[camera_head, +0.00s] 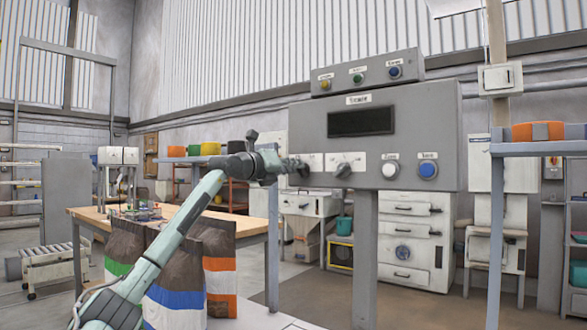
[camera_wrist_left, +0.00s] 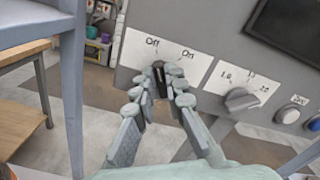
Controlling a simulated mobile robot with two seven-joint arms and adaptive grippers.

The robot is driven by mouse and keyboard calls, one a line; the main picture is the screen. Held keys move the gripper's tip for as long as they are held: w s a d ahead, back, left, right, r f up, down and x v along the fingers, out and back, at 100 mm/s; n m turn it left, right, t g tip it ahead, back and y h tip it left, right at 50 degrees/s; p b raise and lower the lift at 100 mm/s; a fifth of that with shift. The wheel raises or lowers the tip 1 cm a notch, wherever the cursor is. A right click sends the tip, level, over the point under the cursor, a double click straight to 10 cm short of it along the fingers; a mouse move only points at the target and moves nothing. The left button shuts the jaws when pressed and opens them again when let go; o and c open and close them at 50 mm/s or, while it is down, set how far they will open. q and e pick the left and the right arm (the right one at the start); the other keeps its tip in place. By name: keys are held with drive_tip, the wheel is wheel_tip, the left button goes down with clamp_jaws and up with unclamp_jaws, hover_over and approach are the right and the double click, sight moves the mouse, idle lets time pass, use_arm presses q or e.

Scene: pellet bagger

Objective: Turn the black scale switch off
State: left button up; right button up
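The black scale switch (camera_wrist_left: 159,80) sits on a white plate marked Off and On, on the front of the grey control box (camera_head: 445,125). In the left wrist view its upper end points roughly toward the Off mark. My left gripper (camera_head: 294,166) reaches the lower left of the box front. In the left wrist view the two fingers of my left gripper (camera_wrist_left: 161,88) close in on both sides of the switch and appear to touch it. The fingers hide part of the switch. My right gripper is not in view.
A grey knob (camera_head: 343,170) with a numbered plate is just right of the switch. White (camera_head: 390,170) and blue (camera_head: 428,170) buttons follow. A dark display (camera_head: 360,121) is above. A wooden table (camera_head: 250,226) and bags (camera_head: 217,265) stand to the left. A grey post (camera_head: 364,265) carries the box.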

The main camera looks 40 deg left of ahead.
use_arm(q)
drive_tip(key=o, duration=0.4)
drive_tip(key=s+d, duration=0.1)
drive_tip(key=s, duration=1.1)
drive_tip(key=shift+d, duration=0.15)
idle(0.6)
